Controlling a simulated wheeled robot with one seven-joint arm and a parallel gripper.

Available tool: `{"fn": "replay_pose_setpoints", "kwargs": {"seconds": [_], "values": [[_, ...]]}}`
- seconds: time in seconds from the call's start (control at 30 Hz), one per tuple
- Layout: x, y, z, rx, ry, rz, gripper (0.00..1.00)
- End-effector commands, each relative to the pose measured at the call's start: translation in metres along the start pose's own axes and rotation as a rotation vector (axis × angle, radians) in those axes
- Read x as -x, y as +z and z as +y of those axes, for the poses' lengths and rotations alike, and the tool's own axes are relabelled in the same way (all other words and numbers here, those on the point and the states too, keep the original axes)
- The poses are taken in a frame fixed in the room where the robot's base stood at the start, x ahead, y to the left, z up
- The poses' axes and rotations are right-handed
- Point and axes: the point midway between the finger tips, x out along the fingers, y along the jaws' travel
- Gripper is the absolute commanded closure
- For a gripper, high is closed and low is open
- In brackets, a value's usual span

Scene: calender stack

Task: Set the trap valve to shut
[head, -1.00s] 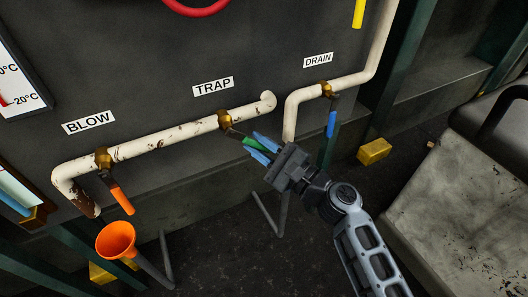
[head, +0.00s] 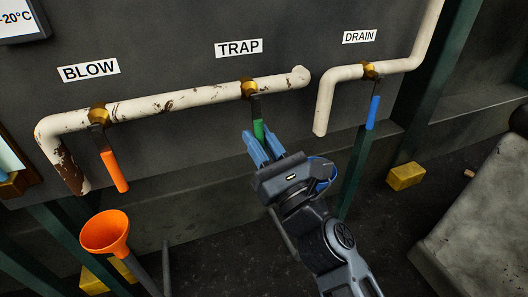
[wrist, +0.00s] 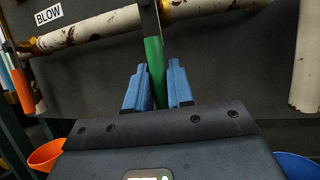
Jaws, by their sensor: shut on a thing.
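The trap valve has a brass body (head: 248,89) on the white pipe, under the TRAP label (head: 238,48). Its green handle (head: 258,130) hangs down from the body, nearly at a right angle to the pipe. My gripper (head: 262,146) is shut on the handle's lower part, with a blue finger on each side. In the wrist view the green handle (wrist: 154,62) stands between the two blue fingers (wrist: 156,88). The handle's lower end is hidden by my gripper.
The blow valve's orange handle (head: 114,170) hangs to the left, and the drain valve's blue handle (head: 373,112) hangs to the right. An orange funnel (head: 106,232) stands low at the left. A yellow block (head: 405,176) lies on the right.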

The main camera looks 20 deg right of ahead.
Motion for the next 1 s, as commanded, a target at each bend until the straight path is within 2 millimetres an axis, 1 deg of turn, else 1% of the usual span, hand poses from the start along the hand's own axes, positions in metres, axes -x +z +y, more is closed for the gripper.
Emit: {"fn": "replay_pose_setpoints", "kwargs": {"seconds": [0.03, 0.63, 0.67, 0.87, 1.0], "values": [[0.0013, -0.0034, 0.0015, -0.013, -0.003, -0.002, 1.00], [-0.0007, 0.0002, 0.0034, -0.046, -0.015, -0.010, 1.00], [-0.0008, 0.0003, 0.0035, -0.046, -0.015, -0.010, 0.76], [-0.0007, 0.0003, 0.0028, -0.045, -0.016, -0.010, 0.57], [-0.0007, 0.0003, 0.0024, -0.044, -0.017, -0.010, 0.57]]}}
